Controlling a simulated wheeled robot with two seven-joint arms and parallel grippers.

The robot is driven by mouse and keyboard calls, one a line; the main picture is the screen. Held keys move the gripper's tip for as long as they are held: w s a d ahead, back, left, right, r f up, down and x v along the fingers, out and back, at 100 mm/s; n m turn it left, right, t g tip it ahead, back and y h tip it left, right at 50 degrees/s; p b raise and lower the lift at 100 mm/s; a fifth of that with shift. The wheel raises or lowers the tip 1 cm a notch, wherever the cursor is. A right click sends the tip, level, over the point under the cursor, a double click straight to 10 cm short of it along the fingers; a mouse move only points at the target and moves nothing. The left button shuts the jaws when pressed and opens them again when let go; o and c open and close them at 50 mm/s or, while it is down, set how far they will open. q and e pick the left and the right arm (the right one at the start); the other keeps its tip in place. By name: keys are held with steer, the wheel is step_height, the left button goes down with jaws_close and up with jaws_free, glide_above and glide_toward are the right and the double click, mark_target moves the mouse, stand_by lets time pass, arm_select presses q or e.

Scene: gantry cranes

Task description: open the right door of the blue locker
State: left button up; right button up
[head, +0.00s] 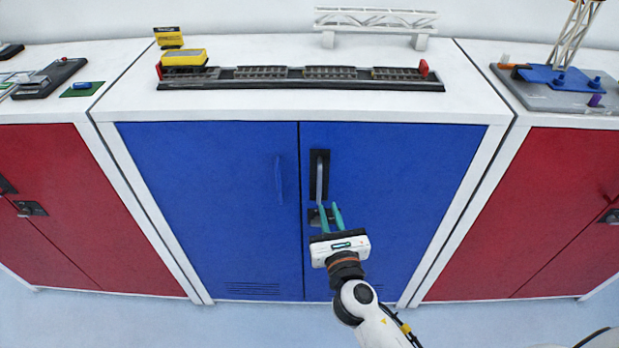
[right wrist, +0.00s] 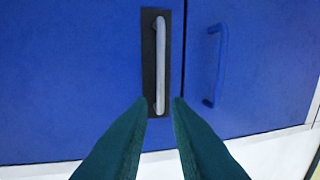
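The blue locker (head: 220,200) has two doors, both closed. Its right door (head: 420,180) carries a grey upright bar handle (head: 319,180) on a black plate near the middle seam. The handle also shows in the right wrist view (right wrist: 160,60). The left door has a blue handle (head: 279,180), also in the right wrist view (right wrist: 218,65). My right gripper (head: 330,208) is open in front of the right door, by the handle's lower end in the head view. In the right wrist view its fingertips (right wrist: 160,102) flank one handle end; contact cannot be told. My left gripper is out of view.
A black latch plate (head: 317,216) sits below the handle, partly hidden by my gripper. Red lockers stand at left (head: 80,210) and right (head: 530,210). A model track (head: 300,78), yellow container (head: 184,57) and white bridge (head: 375,20) stand on top. Floor in front is clear.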

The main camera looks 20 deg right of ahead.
mark_target(320, 183)
steer(key=w, duration=1)
steer(key=shift+w+d+p, duration=0.2)
steer(key=shift+d+p, duration=0.1)
steer(key=shift+d, duration=0.05)
jaws_close()
